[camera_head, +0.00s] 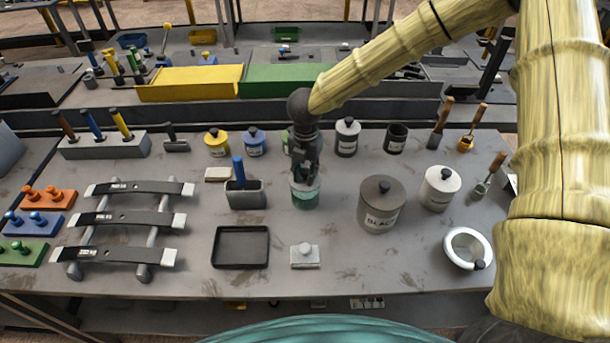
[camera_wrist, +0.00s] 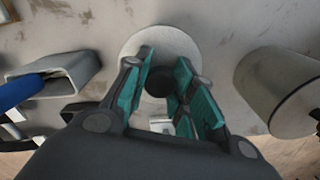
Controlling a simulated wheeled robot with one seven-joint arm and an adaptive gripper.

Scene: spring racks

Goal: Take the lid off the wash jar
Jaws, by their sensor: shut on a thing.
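In the wrist view, my gripper's teal fingers (camera_wrist: 162,72) are closed around the dark knob (camera_wrist: 157,83) of a round, pale grey lid (camera_wrist: 178,42). The lid is level below the fingers. I cannot tell whether there is any gap between lid and jar.
A grey lidded canister (camera_head: 379,212) and a white lidded jar (camera_head: 440,190) stand to the right. A grey holder with a blue handle (camera_head: 245,195) stands close on the left. A black tray (camera_head: 240,248) and a small pale block with a knob (camera_head: 304,257) lie in front.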

